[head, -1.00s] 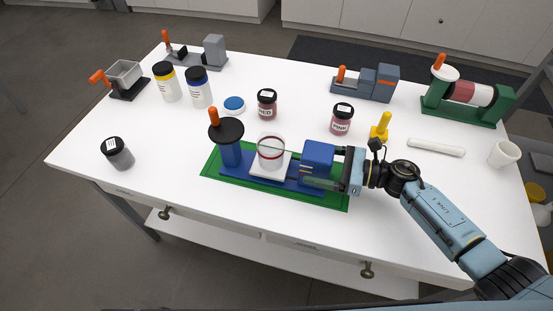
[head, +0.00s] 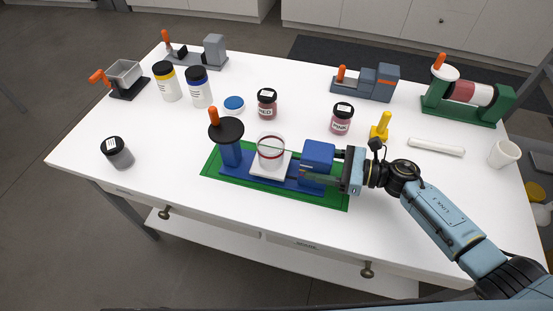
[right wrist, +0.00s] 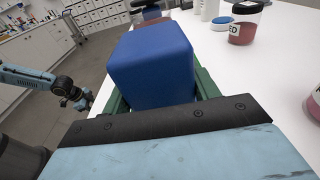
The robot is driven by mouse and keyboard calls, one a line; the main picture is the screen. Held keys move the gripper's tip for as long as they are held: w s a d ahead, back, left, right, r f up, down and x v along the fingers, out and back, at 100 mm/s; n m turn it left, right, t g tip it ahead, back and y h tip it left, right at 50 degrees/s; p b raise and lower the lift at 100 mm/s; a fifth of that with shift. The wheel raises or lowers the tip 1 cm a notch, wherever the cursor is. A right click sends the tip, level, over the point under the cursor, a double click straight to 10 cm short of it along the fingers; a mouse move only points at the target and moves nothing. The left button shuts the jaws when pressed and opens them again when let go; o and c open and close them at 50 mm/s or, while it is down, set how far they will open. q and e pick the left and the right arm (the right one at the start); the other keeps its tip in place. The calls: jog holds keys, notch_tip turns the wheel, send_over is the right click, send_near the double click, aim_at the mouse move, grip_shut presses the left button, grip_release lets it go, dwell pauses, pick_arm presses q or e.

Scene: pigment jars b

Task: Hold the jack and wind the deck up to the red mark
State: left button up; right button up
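The blue jack (head: 316,158) stands on a green mat (head: 222,172). Its dark crank wheel with an orange knob (head: 213,116) is at the left end. A white deck (head: 283,168) sits low in the middle, with a clear round vessel (head: 270,155) bearing a red ring on top.
Jars labelled RED (head: 267,105) and another pink jar (head: 341,119) stand behind the jack. A dark-lidded jar (head: 117,153) stands at the left.

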jog(key=c, duration=0.7)
jog(key=shift+o, duration=0.2)
jog(key=shift+r, duration=0.1)
jog(key=shift+w, duration=0.1)
jog(key=shift+f+b, duration=0.35)
jog(key=shift+b, duration=0.05)
